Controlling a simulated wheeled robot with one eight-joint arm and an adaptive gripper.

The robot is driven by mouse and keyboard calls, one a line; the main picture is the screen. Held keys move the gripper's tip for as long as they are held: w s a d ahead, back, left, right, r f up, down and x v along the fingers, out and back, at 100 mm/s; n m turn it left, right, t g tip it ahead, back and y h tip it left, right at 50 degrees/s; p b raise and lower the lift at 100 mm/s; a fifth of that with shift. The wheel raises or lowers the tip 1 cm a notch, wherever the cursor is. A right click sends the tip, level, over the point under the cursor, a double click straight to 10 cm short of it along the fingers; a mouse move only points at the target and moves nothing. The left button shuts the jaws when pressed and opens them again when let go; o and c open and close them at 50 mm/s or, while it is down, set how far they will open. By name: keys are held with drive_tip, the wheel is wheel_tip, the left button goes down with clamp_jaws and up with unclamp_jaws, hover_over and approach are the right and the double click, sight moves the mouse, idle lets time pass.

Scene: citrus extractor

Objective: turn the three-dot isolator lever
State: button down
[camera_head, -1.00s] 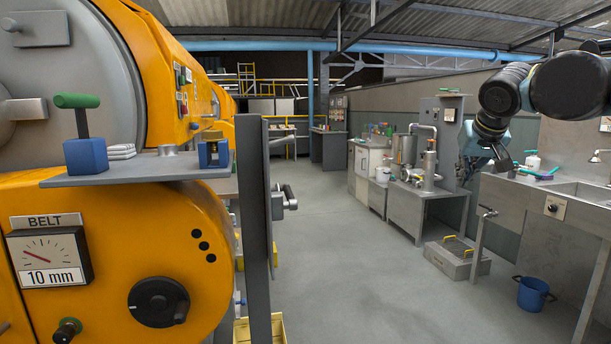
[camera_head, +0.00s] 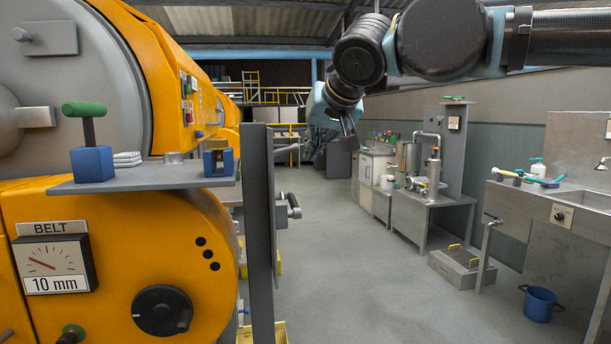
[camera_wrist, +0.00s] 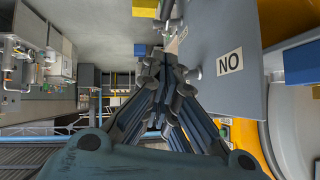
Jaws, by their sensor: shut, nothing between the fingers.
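My gripper (camera_head: 345,138) hangs in the air in the upper middle of the head view, its fingers shut and empty. In the wrist view, the closed fingers (camera_wrist: 162,62) reach toward the middle. Three black dots (camera_head: 208,254) mark the orange machine housing, above and right of a black rotary knob (camera_head: 163,311). A grey lever-like handle (camera_head: 292,206) sticks out from the right side of a dark grey post. I cannot tell which part is the three-dot isolator lever. The wrist view shows a grey panel (camera_wrist: 225,30) with a "NO" label, right of the fingers.
The dark grey post (camera_head: 258,220) stands beside the orange machine (camera_head: 120,225). A grey shelf (camera_head: 150,178) holds a green-handled tool in a blue block. A workbench (camera_head: 410,208) and a blue bucket (camera_head: 539,303) are at right.

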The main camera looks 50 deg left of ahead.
hover_over(294, 204)
drive_tip(key=w+a, duration=0.1)
drive_tip(key=w, duration=0.2)
wheel_tip(294, 204, down, 6)
drive_tip(key=r, duration=0.1)
drive_tip(key=shift+s+a+f, duration=0.1)
drive_tip(key=shift+a+f, duration=0.1)
drive_tip(key=shift+f, duration=0.6)
drive_tip(key=shift+s+a+f, duration=0.1)
drive_tip(key=shift+a+f, duration=0.1)
drive_tip(key=shift+f, duration=0.65)
drive_tip(key=shift+s+a+f, duration=0.1)
drive_tip(key=shift+a+f, duration=0.1)
drive_tip(key=shift+f, duration=0.6)
